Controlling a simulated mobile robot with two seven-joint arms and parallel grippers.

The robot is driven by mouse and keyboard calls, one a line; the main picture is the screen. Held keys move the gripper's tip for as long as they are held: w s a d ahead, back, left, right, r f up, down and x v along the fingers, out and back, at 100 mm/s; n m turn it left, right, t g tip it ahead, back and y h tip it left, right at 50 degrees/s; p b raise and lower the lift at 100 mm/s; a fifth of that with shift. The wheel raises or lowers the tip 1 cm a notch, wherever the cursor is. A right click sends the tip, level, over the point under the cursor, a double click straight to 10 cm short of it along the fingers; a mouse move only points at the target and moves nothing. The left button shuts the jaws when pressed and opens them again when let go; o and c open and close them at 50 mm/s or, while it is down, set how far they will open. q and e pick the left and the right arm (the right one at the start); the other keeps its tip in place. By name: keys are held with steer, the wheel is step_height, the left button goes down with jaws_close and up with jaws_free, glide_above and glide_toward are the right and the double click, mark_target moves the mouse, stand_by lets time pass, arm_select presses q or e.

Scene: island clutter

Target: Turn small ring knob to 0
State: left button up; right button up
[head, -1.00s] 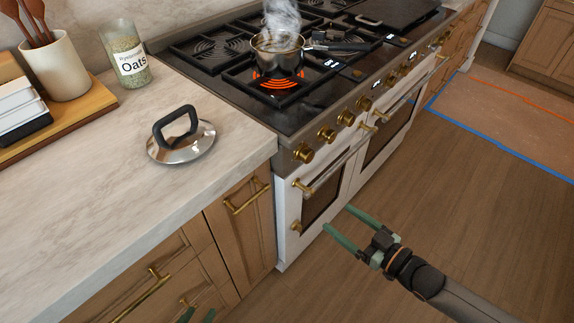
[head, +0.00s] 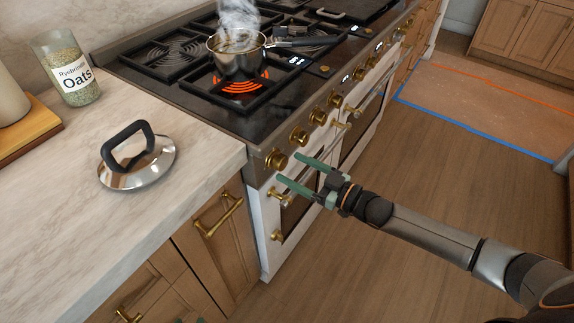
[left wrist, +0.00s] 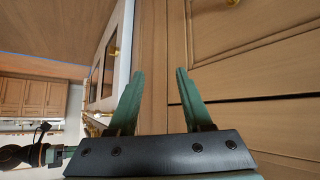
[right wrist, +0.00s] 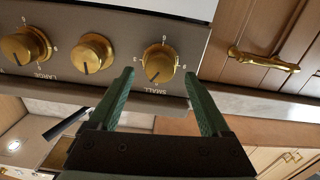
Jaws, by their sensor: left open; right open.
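The small ring knob (right wrist: 158,62) is a round brass knob with a ring behind it, beside the label SMALL, in the right wrist view. Its dark pointer line is toward the lower side of the picture, away from the mark at the top; the dial marks are too small to read surely. In the head view it is the nearest knob (head: 277,160) on the range front. My right gripper (right wrist: 159,74) is open and empty, its fingers on either side of the knob's line, apart from it as far as I can tell. My left gripper (left wrist: 158,72) is open and empty near wooden cabinet fronts.
More brass knobs (right wrist: 92,53) follow along the panel, one labelled LARGE. A steaming pot (head: 236,55) stands on a glowing burner. A lid (head: 138,163) and an oats jar (head: 68,70) are on the counter. Oven handles stick out below the knobs. The floor in front is clear.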

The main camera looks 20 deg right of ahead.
steer(key=shift+x, duration=1.3)
steer(key=shift+c, duration=0.3)
jaws_close()
